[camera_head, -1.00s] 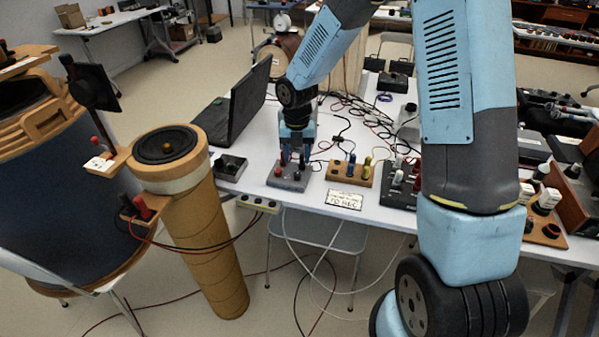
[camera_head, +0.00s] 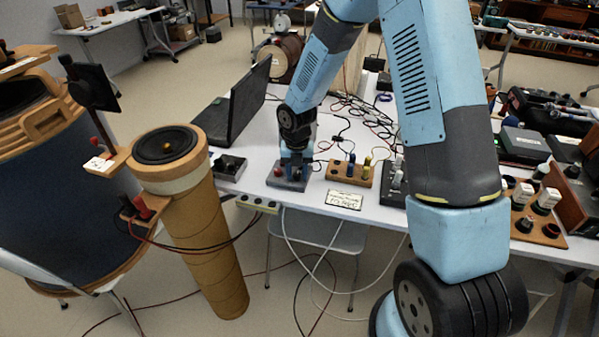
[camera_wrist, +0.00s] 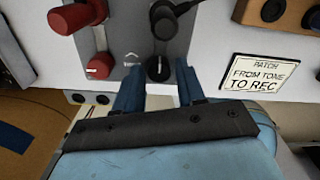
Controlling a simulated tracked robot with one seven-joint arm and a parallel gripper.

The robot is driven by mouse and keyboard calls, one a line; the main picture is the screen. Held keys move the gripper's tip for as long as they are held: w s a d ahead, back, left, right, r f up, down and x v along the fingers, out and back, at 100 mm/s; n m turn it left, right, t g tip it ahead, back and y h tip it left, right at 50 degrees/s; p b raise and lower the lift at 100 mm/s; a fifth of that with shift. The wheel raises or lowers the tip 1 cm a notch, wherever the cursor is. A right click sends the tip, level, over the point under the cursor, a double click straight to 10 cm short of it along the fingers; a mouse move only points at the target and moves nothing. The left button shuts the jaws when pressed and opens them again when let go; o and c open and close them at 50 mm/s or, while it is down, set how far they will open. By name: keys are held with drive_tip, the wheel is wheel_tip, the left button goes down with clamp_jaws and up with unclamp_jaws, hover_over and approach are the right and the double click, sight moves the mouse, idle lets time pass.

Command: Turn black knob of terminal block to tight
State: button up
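The grey terminal block (camera_head: 283,184) sits near the front edge of the white table. In the wrist view the block (camera_wrist: 126,40) carries red terminals on the left and black ones on the right. The lower black knob (camera_wrist: 157,69) lies between the tips of my gripper (camera_wrist: 160,70), which is open with a blue finger on each side. I cannot tell whether the fingers touch it. A black plug (camera_wrist: 163,22) stands above that knob, and a red knob (camera_wrist: 99,66) is left of the fingers. In the head view my gripper (camera_head: 296,162) is over the block and hides most of its knobs.
A wooden terminal board (camera_head: 346,176) stands just right of the block. A "TO REC" label (camera_wrist: 262,78) lies right of the gripper in the wrist view. A laptop (camera_head: 236,115) is behind on the left, and loose cables (camera_head: 345,118) cover the table behind.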

clamp_jaws()
drive_tip(key=shift+d, duration=0.35)
drive_tip(key=shift+a+m, duration=0.25)
drive_tip(key=shift+m, duration=0.05)
